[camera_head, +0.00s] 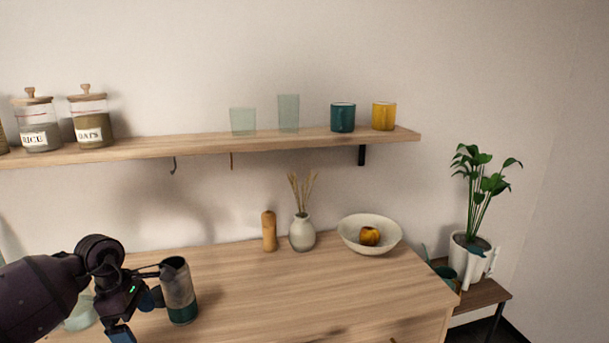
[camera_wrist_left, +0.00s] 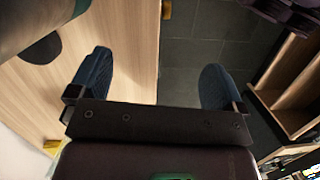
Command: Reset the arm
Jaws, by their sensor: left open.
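My left gripper (camera_head: 137,314) comes in from the left, low over the wooden counter (camera_head: 260,290). Its blue fingers stand apart with nothing between them; in the left wrist view my left gripper (camera_wrist_left: 155,78) shows a wide empty gap. A grey and dark green tumbler (camera_head: 179,292) stands upright on the counter just right of the gripper. In the head view the upper finger overlaps or nears its left side; I cannot tell if they touch. My right gripper is not in view.
A pale glass (camera_head: 80,314) is partly hidden behind my left arm. A pepper mill (camera_head: 269,232), vase (camera_head: 302,233) and bowl (camera_head: 352,236) stand along the back. A shelf (camera_head: 215,145) with jars, glasses and mugs hangs above. The counter's middle is clear.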

